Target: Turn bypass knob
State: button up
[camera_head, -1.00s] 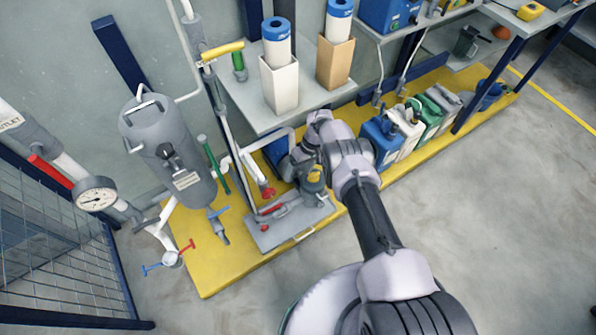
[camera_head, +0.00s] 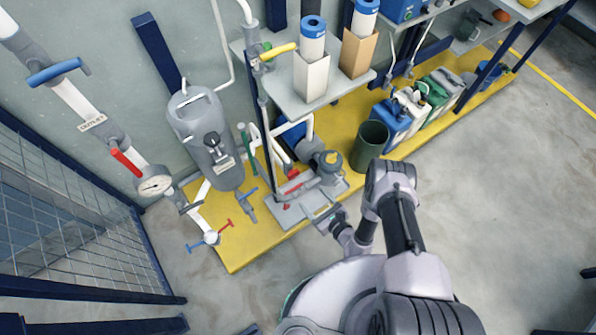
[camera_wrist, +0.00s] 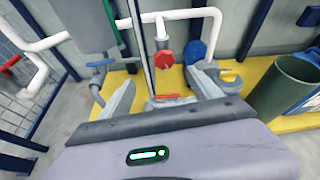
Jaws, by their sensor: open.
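No label names a bypass knob, so I cannot tell which control it is. A black knob (camera_head: 211,139) sits on the front of a grey upright tank (camera_head: 195,115) in the head view. A red knob (camera_wrist: 165,60) shows on the pipework ahead in the wrist view. Blue (camera_head: 195,246) and red (camera_head: 226,225) T-handles are on a low valve at the platform's left front. My gripper (camera_head: 324,212) is low at the platform's front edge, by the pump's grey base plate. In the wrist view its fingers (camera_wrist: 160,92) are spread, with nothing held between them.
A yellow platform (camera_head: 237,255) carries the tank, a pump (camera_head: 327,168), a dark green bin (camera_head: 369,143) and several jugs. A shelf (camera_head: 270,83) overhangs the pump. A mesh fence (camera_head: 75,215) closes the left. The floor at right (camera_head: 490,190) is clear.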

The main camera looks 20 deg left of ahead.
aim_at(295, 176)
jog(key=b+x, duration=0.3)
jog(key=x, duration=0.2)
jog(key=b+x, duration=0.2)
jog(key=x, duration=0.4)
jog(key=f+b+x, duration=0.1)
jog(key=b+x, duration=0.2)
jog(key=x, duration=0.2)
jog(key=shift+w+d+f+b, duration=0.1)
jog(key=shift+w+d+b, duration=0.1)
jog(key=shift+w+b, duration=0.15)
jog(key=shift+w+a, duration=0.2)
jog(key=shift+w, duration=0.05)
jog(key=c, duration=1.4)
